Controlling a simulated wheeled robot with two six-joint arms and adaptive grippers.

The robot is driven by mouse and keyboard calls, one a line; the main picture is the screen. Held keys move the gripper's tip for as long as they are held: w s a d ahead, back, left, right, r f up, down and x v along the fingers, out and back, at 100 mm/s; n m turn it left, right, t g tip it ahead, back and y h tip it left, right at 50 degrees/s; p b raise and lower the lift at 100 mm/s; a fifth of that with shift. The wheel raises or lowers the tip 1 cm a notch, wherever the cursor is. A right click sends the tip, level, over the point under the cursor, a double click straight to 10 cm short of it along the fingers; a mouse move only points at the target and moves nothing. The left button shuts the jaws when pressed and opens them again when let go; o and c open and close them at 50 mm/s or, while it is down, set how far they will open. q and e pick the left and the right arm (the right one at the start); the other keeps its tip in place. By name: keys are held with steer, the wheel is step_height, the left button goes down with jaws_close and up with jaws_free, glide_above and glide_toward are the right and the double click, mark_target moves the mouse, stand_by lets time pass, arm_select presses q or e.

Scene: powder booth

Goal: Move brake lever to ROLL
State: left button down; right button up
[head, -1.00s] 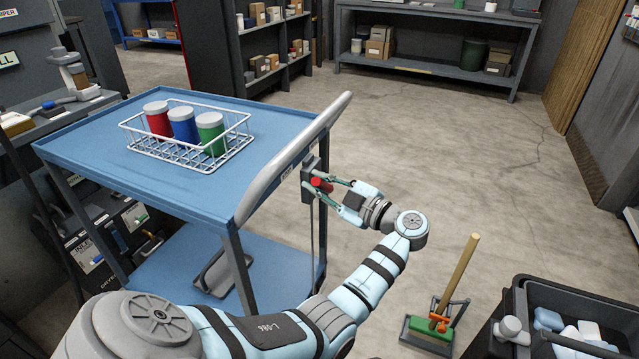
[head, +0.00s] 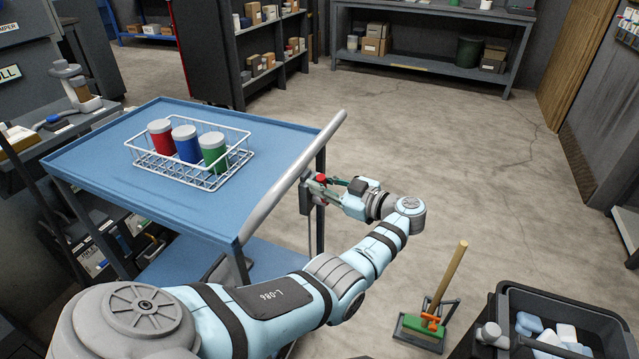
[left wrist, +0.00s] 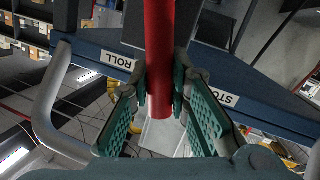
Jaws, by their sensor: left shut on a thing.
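The red brake lever (head: 321,178) is on a dark bracket (head: 305,198) at the right end of the blue cart (head: 120,135), below its grey push handle (head: 290,180). My left gripper (head: 324,187) is shut on the lever. In the left wrist view, the red lever (left wrist: 159,55) runs between the green finger pads of my left gripper (left wrist: 160,92). A ROLL label (left wrist: 116,60) is left of the lever and a partly hidden label starting with STO (left wrist: 226,97) is right of it. My right gripper is not in view.
A white wire basket (head: 215,178) with red, blue and green jars stands on the cart. A wooden-handled tool (head: 447,275) stands on the floor at the lower right, beside a dark bin (head: 590,305). The floor beyond the cart is clear.

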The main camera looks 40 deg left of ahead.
arm_select(q)
steer(key=shift+w+a+r+m, duration=0.15)
steer(key=shift+w+m, duration=0.25)
steer(key=shift+m, duration=0.2)
steer(key=c, duration=1.5)
jaws_free()
steer(key=d, duration=0.5)
steer(key=w+d+r, duration=0.1)
steer(key=d, duration=0.1)
steer(key=shift+d, duration=0.2)
